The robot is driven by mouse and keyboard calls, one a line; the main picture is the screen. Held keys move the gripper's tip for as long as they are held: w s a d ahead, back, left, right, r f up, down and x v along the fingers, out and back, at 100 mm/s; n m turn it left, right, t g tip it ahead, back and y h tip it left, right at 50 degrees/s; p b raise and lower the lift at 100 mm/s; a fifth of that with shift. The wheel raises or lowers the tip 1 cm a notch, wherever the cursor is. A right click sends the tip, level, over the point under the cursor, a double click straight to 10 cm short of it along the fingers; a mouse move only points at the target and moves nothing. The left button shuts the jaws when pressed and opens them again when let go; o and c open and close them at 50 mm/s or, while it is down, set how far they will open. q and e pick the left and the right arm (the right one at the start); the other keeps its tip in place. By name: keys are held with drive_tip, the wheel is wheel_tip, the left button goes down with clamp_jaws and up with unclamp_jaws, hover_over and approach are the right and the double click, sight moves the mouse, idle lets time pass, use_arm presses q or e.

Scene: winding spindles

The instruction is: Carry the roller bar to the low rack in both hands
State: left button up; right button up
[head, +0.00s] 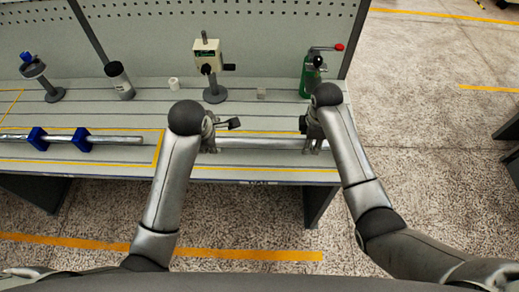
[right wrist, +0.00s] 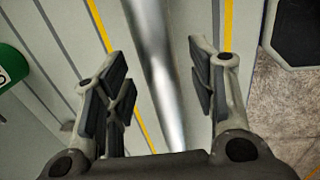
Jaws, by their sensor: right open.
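A long silver roller bar (head: 262,143) lies along the front of the workbench. My left gripper (head: 216,138) is at the bar's left part, and its fingers look spread apart. My right gripper (head: 312,138) is at the bar's right part. In the right wrist view the bar (right wrist: 158,65) runs between the spread fingers of my right gripper (right wrist: 158,85), with gaps on both sides. The bar's ends are partly hidden by my grippers. I cannot make out the low rack for certain.
Another silver bar (head: 110,138) with blue blocks (head: 82,140) lies at the bench's left. A green bottle (head: 309,78), a cream box device on a stand (head: 208,55) and a dark-topped jar (head: 120,80) stand behind.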

wheel_tip(320, 180, up, 9)
drive_tip(key=s, duration=0.1)
drive_tip(key=shift+s, duration=0.25)
idle(0.3)
